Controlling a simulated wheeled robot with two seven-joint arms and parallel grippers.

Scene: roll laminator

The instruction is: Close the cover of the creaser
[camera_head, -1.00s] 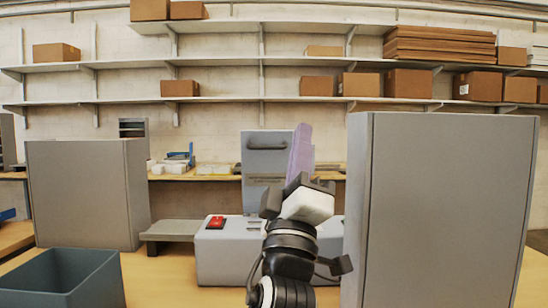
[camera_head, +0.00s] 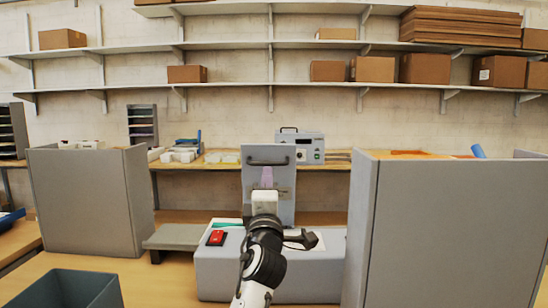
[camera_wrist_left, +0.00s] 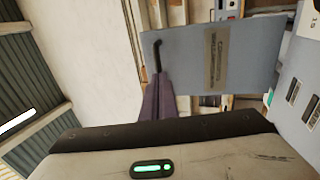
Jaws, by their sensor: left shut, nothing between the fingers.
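The creaser stands on the table in the middle of the head view, with a grey body (camera_head: 215,268) and a red switch (camera_head: 217,237). Its flat grey cover (camera_head: 284,182) stands upright at the back, with a dark handle (camera_head: 267,162) along the top edge. The cover also shows in the left wrist view (camera_wrist_left: 255,55), its handle (camera_wrist_left: 157,55) close to my fingertips. My left gripper (camera_head: 267,177) has its purple fingers together, empty, in front of the cover just below the handle. I cannot tell whether they touch it. My right gripper is not in view.
A tall grey panelled box (camera_head: 440,235) stands close on the right, and another (camera_head: 85,200) on the left. A blue-grey bin (camera_head: 65,290) is at the front left. A grey stand (camera_head: 177,237) adjoins the creaser's left side. Shelves with cartons (camera_head: 372,69) line the wall.

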